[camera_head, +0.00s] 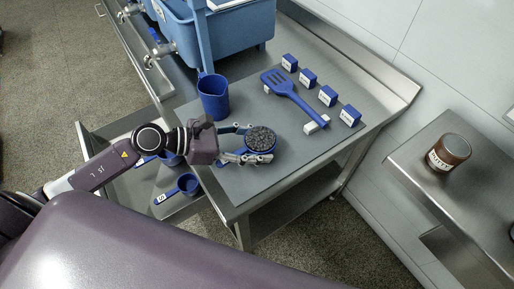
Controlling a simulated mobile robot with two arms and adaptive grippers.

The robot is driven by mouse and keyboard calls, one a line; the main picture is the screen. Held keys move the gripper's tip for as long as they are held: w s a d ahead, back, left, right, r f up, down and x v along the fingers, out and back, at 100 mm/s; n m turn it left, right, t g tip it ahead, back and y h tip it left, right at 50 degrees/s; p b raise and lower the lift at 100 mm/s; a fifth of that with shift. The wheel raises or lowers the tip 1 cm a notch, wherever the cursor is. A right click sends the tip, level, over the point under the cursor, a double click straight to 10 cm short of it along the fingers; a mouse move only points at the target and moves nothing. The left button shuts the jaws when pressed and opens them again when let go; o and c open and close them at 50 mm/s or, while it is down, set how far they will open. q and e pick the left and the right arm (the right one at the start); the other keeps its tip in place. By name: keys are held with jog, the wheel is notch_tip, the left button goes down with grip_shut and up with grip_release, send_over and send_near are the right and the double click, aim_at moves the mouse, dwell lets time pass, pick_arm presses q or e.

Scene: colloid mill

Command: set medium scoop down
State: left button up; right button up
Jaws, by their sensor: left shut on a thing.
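My left gripper (241,145) comes in from the left and is shut on a blue scoop (271,151). The scoop's round bowl is full of dark granules (261,138) and faces up, looking level. No size label on it can be read; the fingers hide part of its handle. It is over the left front part of the grey mat (292,154) on the steel table; I cannot tell whether it touches the mat. A smaller blue scoop marked S (187,184) lies on a lower surface to the left. My right gripper is not in view.
A blue jug (213,98) stands behind the gripper. A blue slotted spatula (292,95) lies on white rests, with several labelled blue blocks (349,115) along the back. A dark jar (448,152) stands on the right-hand steel table. The mat's front right is clear.

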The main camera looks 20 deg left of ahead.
pick_arm(q)
notch_tip(320, 180, down, 2)
jog(key=shift+f, duration=0.15)
jog(key=shift+f, duration=0.1)
jog(key=o, duration=1.4)
jog(key=shift+o, duration=0.2)
